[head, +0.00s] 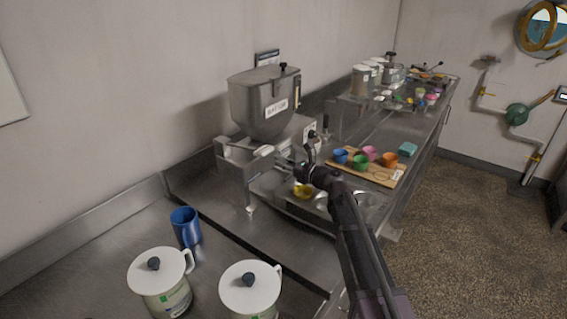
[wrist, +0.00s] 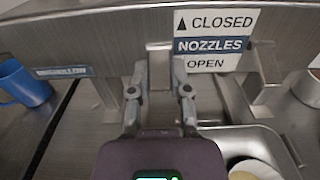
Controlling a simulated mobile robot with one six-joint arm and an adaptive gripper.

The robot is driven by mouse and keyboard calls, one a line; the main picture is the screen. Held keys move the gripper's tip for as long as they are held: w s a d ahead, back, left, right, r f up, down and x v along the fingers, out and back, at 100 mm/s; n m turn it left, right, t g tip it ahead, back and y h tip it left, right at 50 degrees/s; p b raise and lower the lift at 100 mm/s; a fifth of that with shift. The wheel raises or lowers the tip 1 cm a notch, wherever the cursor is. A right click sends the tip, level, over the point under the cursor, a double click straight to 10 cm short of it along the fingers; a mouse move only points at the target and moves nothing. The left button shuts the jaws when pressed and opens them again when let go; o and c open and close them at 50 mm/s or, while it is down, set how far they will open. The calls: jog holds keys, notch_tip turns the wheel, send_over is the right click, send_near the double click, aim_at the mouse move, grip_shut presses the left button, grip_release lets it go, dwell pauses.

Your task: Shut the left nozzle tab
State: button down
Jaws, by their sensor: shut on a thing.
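The batter machine (head: 262,105) stands on the steel counter with a grey hopper on top. In the wrist view its front carries a nozzle sign (wrist: 217,42), with CLOSED and an up arrow above and OPEN below. The left nozzle tab (wrist: 160,62) is a grey metal piece just left of the sign. My gripper (wrist: 159,75) is shut on this tab, one finger on each side. A second, similar tab (wrist: 264,75) stands right of the sign, apart from my gripper. In the head view my gripper (head: 306,168) is at the machine's front and hides the tab.
A cup with yellow contents (head: 303,190) sits below the machine's front. A board with coloured cups (head: 375,172) lies to the right. A blue cup (head: 186,226) and two white lidded jugs (head: 160,275) stand at the near left.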

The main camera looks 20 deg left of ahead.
jog(key=shift+r+p, duration=0.2)
jog(key=shift+p, duration=0.2)
jog(key=h+p, duration=0.2)
jog(key=p, duration=0.1)
jog(key=shift+r+g+p, duration=0.3)
jog(key=shift+r, duration=0.1)
jog(key=h+p, duration=0.1)
jog(key=p, duration=0.1)
jog(key=h+p, duration=0.1)
jog(key=p, duration=0.1)
jog(key=shift+d+r+g, duration=0.15)
jog(key=shift+r+g, duration=0.2)
jog(key=shift+g, duration=0.05)
jog(key=h+p, duration=0.1)
jog(key=p, duration=0.1)
jog(key=h+p, duration=0.2)
jog(key=p, duration=0.1)
jog(key=shift+r+g, duration=0.3)
jog(key=shift+g, duration=0.1)
jog(key=shift+h+p, duration=1.1)
jog(key=shift+p, duration=0.15)
jog(key=shift+g, duration=0.3)
jog(key=c, duration=0.6)
grip_release()
jog(key=shift+o, duration=0.2)
